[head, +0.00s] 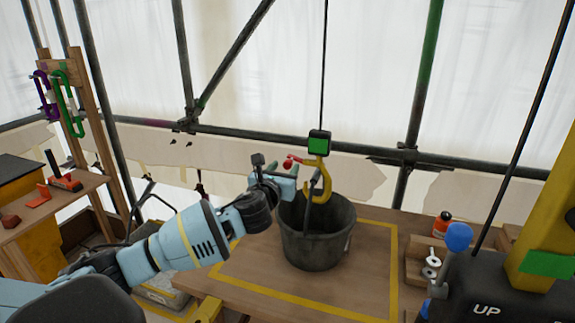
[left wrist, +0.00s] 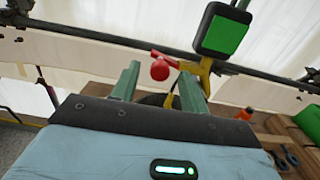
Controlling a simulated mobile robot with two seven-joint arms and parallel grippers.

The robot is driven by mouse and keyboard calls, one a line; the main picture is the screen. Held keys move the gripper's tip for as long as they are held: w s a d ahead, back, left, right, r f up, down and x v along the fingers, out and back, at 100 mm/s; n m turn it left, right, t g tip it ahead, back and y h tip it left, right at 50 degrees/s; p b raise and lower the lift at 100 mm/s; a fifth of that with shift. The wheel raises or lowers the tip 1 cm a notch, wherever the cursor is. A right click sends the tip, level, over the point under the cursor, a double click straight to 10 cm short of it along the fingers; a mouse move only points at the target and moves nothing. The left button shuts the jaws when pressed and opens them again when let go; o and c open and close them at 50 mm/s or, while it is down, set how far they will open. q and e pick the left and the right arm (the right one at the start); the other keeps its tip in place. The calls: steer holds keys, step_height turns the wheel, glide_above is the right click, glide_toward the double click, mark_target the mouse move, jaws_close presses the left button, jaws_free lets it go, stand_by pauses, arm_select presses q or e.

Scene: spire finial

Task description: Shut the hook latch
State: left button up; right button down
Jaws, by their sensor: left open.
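A yellow hook (head: 323,186) hangs from a cable under a black block with a green face (head: 319,144); the block also shows in the left wrist view (left wrist: 222,34). Its red latch lever ends in a round red knob (head: 288,163), which sticks out to the left. The hook reaches down at the mouth of a dark bucket (head: 315,245), beside the bucket's raised handle; whether it bears the handle is unclear. My left gripper (head: 283,172) is open just left of the hook. In the left wrist view the red knob (left wrist: 160,70) appears between its green fingertips, apparently beyond them.
The bucket stands on a wooden platform (head: 240,275) with a yellow border. At right are a wooden tray (head: 415,268) with metal rings, an orange bottle (head: 441,224), and a control box (head: 490,300) with a blue-knobbed lever. Scaffold pipes run behind.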

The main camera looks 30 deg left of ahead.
mark_target(286, 166)
arm_select(q)
steer(key=shift+x, duration=1.6)
jaws_close()
